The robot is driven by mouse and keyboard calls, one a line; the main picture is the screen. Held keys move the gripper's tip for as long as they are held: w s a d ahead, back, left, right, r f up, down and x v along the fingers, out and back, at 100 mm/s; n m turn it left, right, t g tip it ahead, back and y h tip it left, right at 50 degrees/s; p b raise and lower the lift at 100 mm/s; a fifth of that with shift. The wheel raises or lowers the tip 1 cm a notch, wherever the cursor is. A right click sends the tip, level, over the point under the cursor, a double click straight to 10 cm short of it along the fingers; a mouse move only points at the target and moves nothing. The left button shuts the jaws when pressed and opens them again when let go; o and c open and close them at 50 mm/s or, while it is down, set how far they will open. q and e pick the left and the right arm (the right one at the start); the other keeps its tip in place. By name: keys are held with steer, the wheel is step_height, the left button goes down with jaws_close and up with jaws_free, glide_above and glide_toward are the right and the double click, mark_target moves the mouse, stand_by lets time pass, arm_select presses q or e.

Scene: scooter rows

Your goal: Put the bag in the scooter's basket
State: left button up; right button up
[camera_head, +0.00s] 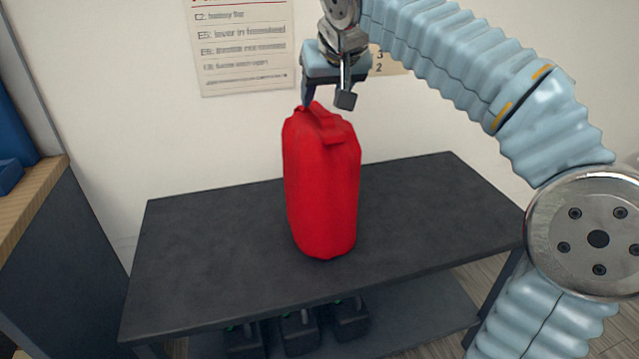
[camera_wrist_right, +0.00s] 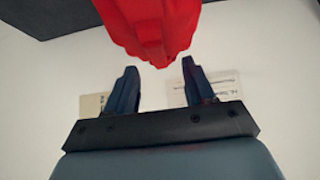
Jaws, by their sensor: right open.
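The red bag (camera_head: 322,190) stands upright on the dark table, with its strap handle (camera_head: 326,122) on top. My right gripper (camera_head: 327,99) is open just above the handle, its fingertips close to the top of the bag. In the right wrist view, the bag (camera_wrist_right: 150,22) fills the upper middle, and its handle end points toward the gap between the two open fingers (camera_wrist_right: 158,70). Nothing is held between the fingers. The scooter and its basket are in neither view. My left gripper is not in view.
The dark table (camera_head: 210,245) is bare around the bag. Several dark boxy items (camera_head: 299,333) sit on its lower shelf. A wood-topped cabinet (camera_head: 38,195) stands at the left. A white wall with a printed notice (camera_head: 240,50) is close behind.

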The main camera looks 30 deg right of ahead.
mark_target(321, 109)
steer(key=x, duration=0.5)
steer(key=shift+d, duration=0.25)
steer(key=shift+s, duration=0.1)
jaws_close()
steer(key=shift+r, duration=0.1)
